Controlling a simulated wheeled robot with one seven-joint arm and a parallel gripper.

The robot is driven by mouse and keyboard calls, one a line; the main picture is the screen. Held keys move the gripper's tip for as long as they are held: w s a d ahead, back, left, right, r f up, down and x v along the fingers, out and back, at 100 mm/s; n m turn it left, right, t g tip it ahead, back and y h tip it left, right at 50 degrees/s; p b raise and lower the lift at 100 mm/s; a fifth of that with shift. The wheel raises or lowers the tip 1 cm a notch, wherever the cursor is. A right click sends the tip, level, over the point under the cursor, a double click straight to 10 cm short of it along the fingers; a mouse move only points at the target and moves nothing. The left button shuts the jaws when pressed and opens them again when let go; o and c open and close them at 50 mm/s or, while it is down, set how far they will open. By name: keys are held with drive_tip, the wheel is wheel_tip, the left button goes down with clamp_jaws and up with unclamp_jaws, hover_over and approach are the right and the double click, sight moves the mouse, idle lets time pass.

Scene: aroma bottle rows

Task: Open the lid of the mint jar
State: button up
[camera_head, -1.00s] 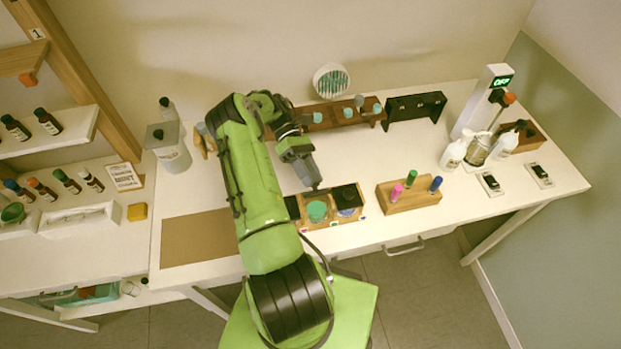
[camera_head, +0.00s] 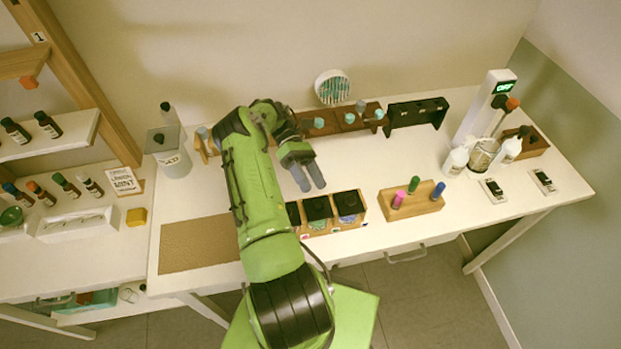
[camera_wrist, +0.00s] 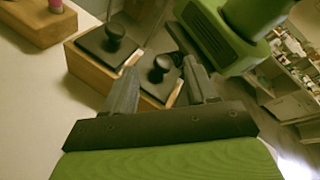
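A wooden box of jars sits at the table's front edge. Its middle jar has a flat black lid (camera_head: 318,207) and a green patch on its front; it may be the mint jar, but I cannot read a label. The lid lies flat with a black knob, seen between my fingers in the wrist view (camera_wrist: 161,71). The right jar has a black lid (camera_head: 347,202) with a blue patch; it also shows in the wrist view (camera_wrist: 107,46). The left jar is partly hidden by my arm. My gripper (camera_head: 309,181) is open and empty, just behind the box, apart from the lids.
A wooden block (camera_head: 411,203) with pink, green and blue pegs stands right of the box. A black rack (camera_head: 415,113) and wooden rack (camera_head: 345,120) stand at the back. Bottles and a glass beaker (camera_head: 482,155) stand far right. The table behind the box is mostly clear.

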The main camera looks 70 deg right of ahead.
wheel_tip(320, 180, up, 10)
idle(0.5)
idle(0.5)
